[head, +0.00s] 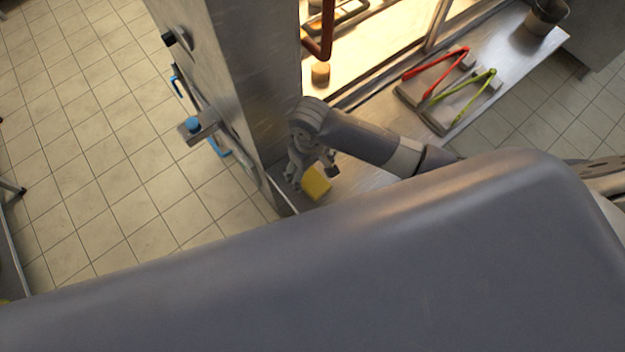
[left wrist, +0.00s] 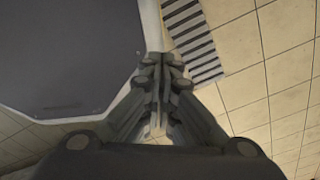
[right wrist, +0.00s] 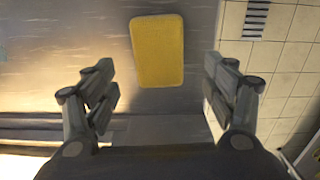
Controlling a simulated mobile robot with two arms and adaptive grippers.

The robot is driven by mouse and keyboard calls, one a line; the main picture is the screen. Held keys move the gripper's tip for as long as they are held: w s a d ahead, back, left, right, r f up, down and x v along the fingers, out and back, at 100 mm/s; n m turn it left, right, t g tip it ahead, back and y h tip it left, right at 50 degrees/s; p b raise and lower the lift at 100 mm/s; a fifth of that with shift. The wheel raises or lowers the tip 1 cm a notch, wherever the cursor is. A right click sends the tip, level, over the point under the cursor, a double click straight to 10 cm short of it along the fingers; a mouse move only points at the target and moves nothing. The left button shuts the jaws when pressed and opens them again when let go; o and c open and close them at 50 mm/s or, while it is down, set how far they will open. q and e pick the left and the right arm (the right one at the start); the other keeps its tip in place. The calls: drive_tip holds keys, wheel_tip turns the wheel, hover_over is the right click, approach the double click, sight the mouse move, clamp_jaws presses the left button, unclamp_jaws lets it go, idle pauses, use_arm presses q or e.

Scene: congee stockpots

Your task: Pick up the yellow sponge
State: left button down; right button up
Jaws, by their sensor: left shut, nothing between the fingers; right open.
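The yellow sponge (head: 316,183) lies on the steel counter (head: 352,180) near its left end, beside the steel upright. My right gripper (head: 318,172) is just over it in the head view and partly covers it. In the right wrist view the sponge (right wrist: 157,50) lies flat, ahead of and between the open fingers of the right gripper (right wrist: 160,85), touching neither. My left gripper (left wrist: 162,65) is shut and empty in the left wrist view, above the tiled floor. It is not visible in the head view.
A steel upright (head: 235,70) with blue-handled fittings stands left of the sponge. Red tongs (head: 437,62) and green tongs (head: 465,92) rest further right along the counter, with a metal pot (head: 545,15) beyond. A lit recess (head: 375,45) lies behind. The counter around the sponge is clear.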

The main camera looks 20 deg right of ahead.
sight(311, 178)
wheel_tip(311, 178, down, 5)
drive_tip(key=shift+r, duration=0.1)
use_arm(q)
drive_tip(key=shift+w, duration=0.6)
use_arm(e)
drive_tip(key=c, duration=1.2)
